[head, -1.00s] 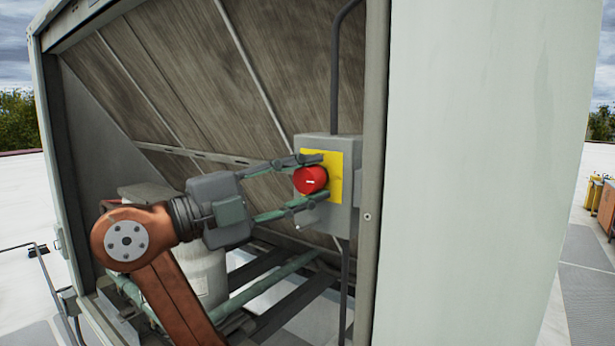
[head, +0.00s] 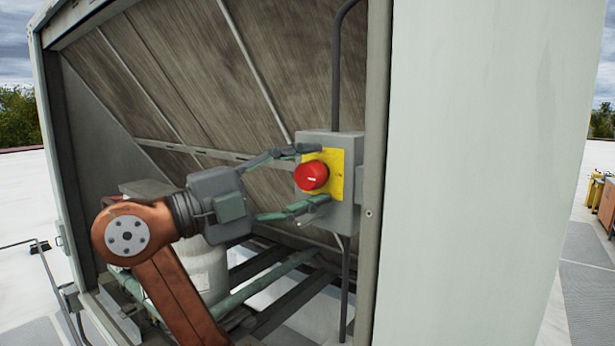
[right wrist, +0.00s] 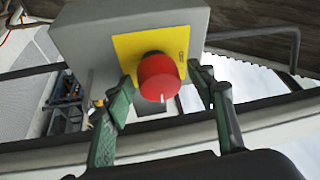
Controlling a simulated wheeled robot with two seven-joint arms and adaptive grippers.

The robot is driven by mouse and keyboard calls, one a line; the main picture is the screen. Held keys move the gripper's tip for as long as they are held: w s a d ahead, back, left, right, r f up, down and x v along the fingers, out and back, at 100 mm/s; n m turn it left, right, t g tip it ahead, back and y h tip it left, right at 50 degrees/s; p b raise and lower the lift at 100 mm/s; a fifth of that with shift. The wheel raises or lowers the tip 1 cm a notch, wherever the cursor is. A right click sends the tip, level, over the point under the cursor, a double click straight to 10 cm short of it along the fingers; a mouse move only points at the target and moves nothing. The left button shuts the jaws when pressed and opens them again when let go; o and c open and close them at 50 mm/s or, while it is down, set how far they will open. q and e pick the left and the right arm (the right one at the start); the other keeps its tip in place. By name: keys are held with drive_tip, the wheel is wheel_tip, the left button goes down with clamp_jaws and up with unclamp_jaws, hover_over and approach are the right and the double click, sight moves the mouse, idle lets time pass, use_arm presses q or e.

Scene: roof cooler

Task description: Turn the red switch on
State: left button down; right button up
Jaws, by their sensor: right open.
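The red switch (head: 311,177) is a round knob on a yellow plate (head: 336,176) on the front of a grey box (head: 348,222) inside the cooler's open bay. A white mark shows on the knob's face. My right gripper (head: 314,174) is open, with one finger above the knob and one below it in the head view. In the right wrist view the red knob (right wrist: 158,76) sits between and beyond the two spread fingers (right wrist: 160,92), with gaps on both sides. The white mark points down there. My left gripper is not in view.
A conduit (head: 336,70) runs above the box. Pipes and beams (head: 270,275) lie below my arm. The space left of the knob holds my right arm.

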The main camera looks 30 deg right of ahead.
drive_tip(key=shift+a, duration=0.1)
drive_tip(key=a+f, duration=0.1)
drive_tip(key=a, duration=1.1)
drive_tip(key=shift+f, duration=0.35)
drive_tip(key=shift+d, duration=0.1)
